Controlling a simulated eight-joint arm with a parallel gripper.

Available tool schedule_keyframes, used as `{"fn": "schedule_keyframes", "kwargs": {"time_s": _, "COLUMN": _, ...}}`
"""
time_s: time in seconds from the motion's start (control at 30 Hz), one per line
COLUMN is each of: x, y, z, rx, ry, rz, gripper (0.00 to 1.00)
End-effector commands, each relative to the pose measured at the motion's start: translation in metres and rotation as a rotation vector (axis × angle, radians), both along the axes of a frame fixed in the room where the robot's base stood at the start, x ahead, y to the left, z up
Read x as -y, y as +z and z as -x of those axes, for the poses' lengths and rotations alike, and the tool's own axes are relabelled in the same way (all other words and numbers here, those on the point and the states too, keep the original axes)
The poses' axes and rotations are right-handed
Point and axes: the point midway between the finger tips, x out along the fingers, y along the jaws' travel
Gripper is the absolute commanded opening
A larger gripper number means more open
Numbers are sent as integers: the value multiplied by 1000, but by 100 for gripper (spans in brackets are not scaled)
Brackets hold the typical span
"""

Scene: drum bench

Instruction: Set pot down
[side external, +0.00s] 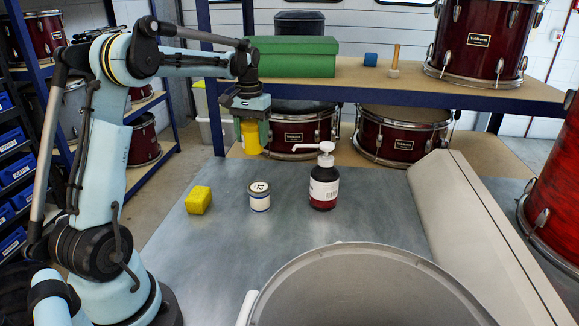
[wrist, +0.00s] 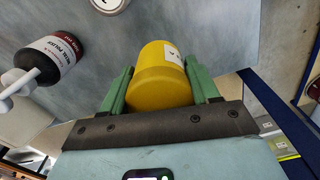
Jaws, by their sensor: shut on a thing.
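The pot is most likely the yellow cylinder (wrist: 160,76) with a white label, which fills the space between the green fingers of my gripper (wrist: 162,90) in the wrist view. In the side view my gripper (side external: 253,122) points down near the far edge of the grey bench, shut on the yellow pot (side external: 251,139). The pot appears to be held above the bench top. A small white tin (side external: 260,196) with a lid marked in black stands on the bench, apart from my gripper.
A yellow block (side external: 198,200) and a dark pump bottle (side external: 324,183) stand on the bench (side external: 225,245). A shelf with a green box (side external: 292,57) stands behind. Bench between block and shell is clear.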

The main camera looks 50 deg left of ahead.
Motion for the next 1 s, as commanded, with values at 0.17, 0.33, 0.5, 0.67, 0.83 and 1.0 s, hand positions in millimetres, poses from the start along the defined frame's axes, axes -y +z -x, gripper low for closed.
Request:
{"fn": "schedule_keyframes", "kwargs": {"time_s": 0.17, "x": -18, "y": -10, "z": 2, "rx": 0, "ry": 9, "rz": 0, "gripper": 27}}
{"fn": "schedule_keyframes", "kwargs": {"time_s": 0.33, "x": -51, "y": -30, "z": 11, "rx": 0, "ry": 11, "rz": 0, "gripper": 27}}
{"fn": "schedule_keyframes", "kwargs": {"time_s": 0.5, "x": -85, "y": -51, "z": 19, "rx": 0, "ry": 10, "rz": 0, "gripper": 27}}
{"fn": "schedule_keyframes", "kwargs": {"time_s": 0.67, "x": -108, "y": -66, "z": 26, "rx": 0, "ry": 8, "rz": 0, "gripper": 27}}
{"fn": "schedule_keyframes", "kwargs": {"time_s": 0.83, "x": -118, "y": -73, "z": 28, "rx": 0, "ry": 6, "rz": 0, "gripper": 27}}
{"fn": "schedule_keyframes", "kwargs": {"time_s": 1.0, "x": -119, "y": -94, "z": 28, "rx": 0, "ry": 5, "rz": 0, "gripper": 27}}
